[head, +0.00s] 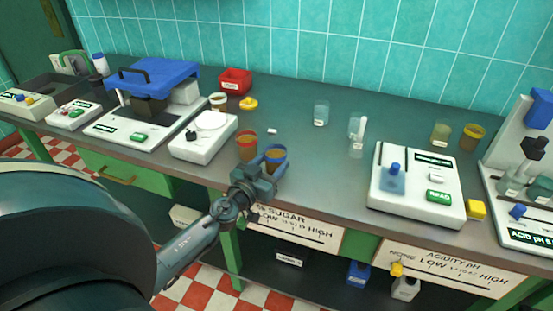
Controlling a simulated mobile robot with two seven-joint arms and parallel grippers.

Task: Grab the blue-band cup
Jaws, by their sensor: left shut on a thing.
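The blue-band cup (276,152), a small amber-brown cup with a blue rim, is at the front edge of the grey counter (310,170). My left gripper (268,167) reaches up from the lower left and is shut on this cup; the gripper hides its lower part. I cannot tell whether the cup still touches the counter. A similar cup with a reddish band (247,146) stands close on its left. My right gripper is not in view.
A white scale (204,137) stands left of the cups, and a white READ device (418,187) farther right. Clear glasses (321,113) and a yellow-rimmed cup (471,137) stand toward the back. The counter between the cups and the READ device is mostly free.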

